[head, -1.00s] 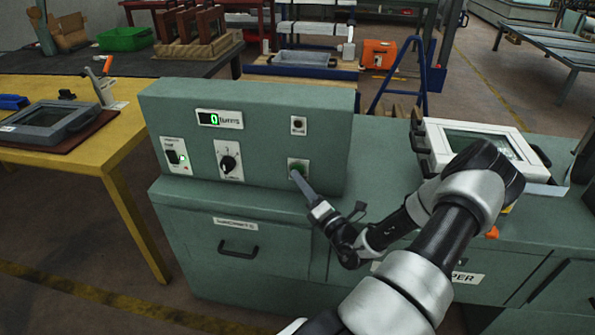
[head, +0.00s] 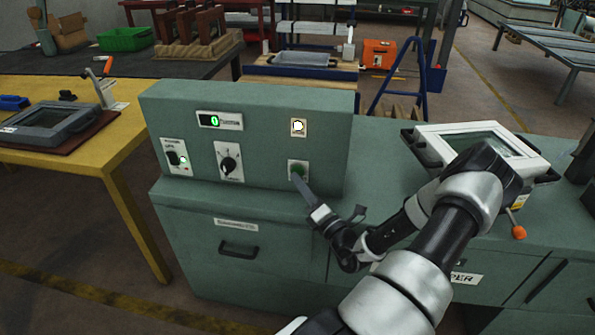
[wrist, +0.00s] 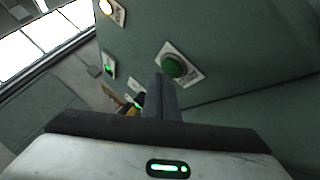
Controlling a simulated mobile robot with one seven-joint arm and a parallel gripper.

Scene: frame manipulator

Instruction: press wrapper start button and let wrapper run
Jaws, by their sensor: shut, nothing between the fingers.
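The green start button (head: 297,172) sits on a white plate at the lower right of the green control panel (head: 262,150). It also shows in the wrist view (wrist: 174,67). My gripper (head: 299,181) is shut and empty, its fingertips right at the button in the head view. In the wrist view the fingertips (wrist: 162,82) overlap the button plate's lower edge; I cannot tell whether they touch the button. A lamp (head: 298,127) above the button is lit. The counter (head: 214,121) shows a green 0. The wrapper's white frame (head: 482,145) stands on the bench at right, tilted.
A rotary knob (head: 229,164) and a power switch (head: 174,158) with a green light are on the panel's left. A yellow table (head: 85,155) with a grey framed device stands at left. An orange-knobbed lever (head: 518,231) is beside the white frame.

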